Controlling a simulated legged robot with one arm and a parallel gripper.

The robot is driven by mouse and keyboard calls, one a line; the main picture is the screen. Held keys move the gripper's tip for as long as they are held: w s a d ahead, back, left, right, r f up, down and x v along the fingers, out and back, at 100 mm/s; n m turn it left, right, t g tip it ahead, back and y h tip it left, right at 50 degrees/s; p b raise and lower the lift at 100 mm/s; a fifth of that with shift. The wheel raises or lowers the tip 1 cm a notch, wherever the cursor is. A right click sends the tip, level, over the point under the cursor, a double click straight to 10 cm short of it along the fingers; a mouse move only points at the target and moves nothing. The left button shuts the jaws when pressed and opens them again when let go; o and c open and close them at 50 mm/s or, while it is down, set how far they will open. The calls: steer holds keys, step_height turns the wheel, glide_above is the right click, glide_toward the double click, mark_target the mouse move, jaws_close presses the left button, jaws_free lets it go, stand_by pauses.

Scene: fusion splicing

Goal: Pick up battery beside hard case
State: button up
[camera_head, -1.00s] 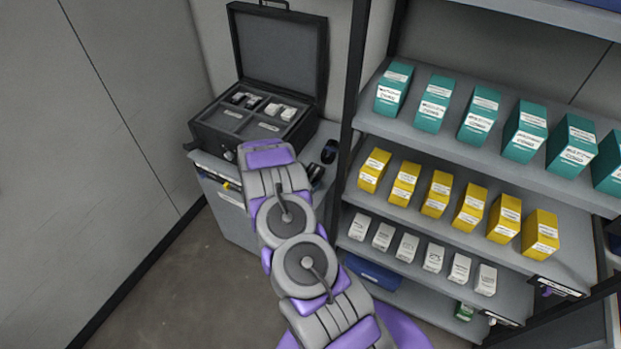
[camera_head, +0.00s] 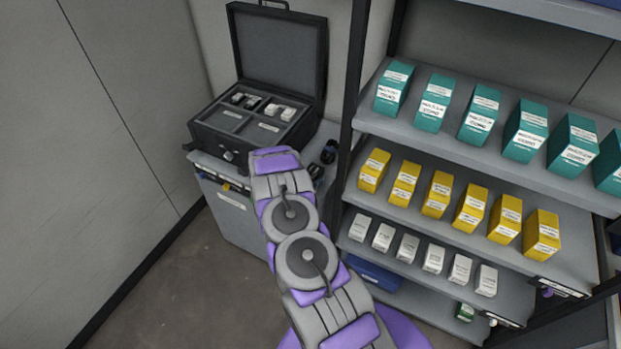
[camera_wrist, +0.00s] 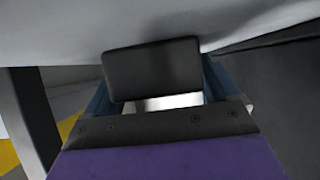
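In the wrist view a dark rectangular block (camera_wrist: 152,68), likely the battery, sits between the two blue fingers of my gripper (camera_wrist: 160,88). The fingers are apart, one at each side of the block, close to its edges. I cannot tell whether they press on it. The block lies close to a light grey surface, with a shadow at its right. In the head view my arm hides the gripper and the block. The open black hard case (camera_head: 250,122) stands on a grey cabinet (camera_head: 232,212), just beyond the end of my visible arm.
Small dark items (camera_head: 329,152) lie right of the case. A shelf rack with teal boxes (camera_head: 435,104), yellow boxes (camera_head: 440,194) and small white boxes (camera_head: 408,248) stands to the right. A blue case (camera_head: 373,275) is on a lower shelf. Floor at the left is clear.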

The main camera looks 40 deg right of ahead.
steer(key=c, duration=1.2)
steer(key=shift+r, duration=0.15)
